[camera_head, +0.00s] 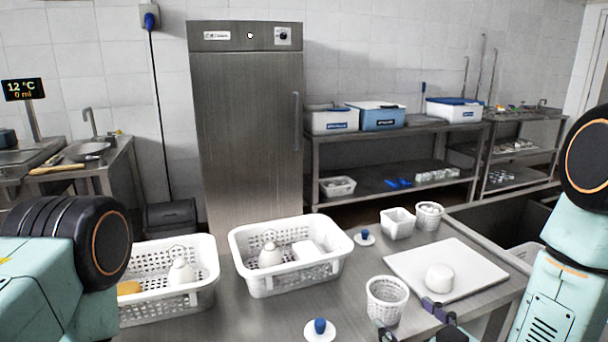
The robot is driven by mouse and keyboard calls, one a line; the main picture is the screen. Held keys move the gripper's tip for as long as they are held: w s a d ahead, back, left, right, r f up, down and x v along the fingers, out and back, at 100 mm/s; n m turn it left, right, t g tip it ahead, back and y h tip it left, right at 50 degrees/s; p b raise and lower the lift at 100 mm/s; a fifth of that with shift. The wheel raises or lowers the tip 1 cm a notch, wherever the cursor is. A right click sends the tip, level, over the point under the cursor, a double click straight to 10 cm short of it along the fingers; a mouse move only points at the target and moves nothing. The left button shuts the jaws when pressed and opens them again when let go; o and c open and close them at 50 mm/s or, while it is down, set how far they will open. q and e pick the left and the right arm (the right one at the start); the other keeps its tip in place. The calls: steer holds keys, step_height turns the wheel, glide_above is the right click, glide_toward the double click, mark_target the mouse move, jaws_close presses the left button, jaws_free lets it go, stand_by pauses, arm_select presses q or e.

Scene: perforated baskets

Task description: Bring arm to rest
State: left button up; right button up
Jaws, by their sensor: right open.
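My right gripper (412,322) shows at the bottom edge, right of centre. Its dark fingertips are apart with nothing seen between them, just in front of a round white perforated basket (387,299) and the near side of a white tray (410,262). Whether it touches the basket cannot be told. My right arm stands at the right edge, and part of my left arm shows at the left edge. My left gripper is out of view.
Two white perforated baskets, one at left (207,281) and one in the middle (318,275), stand on the steel table (245,322) holding white items. A white rounded item (439,277) sits on the tray. Blue-knobbed lids (320,328) lie nearby. A steel cabinet (247,130) stands behind.

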mark_target(378, 292)
steer(key=x, duration=0.6)
steer(key=shift+w+a+f+b, duration=0.1)
steer(key=shift+b, duration=0.3)
steer(key=shift+f, duration=0.2)
steer(key=shift+r, duration=0.3)
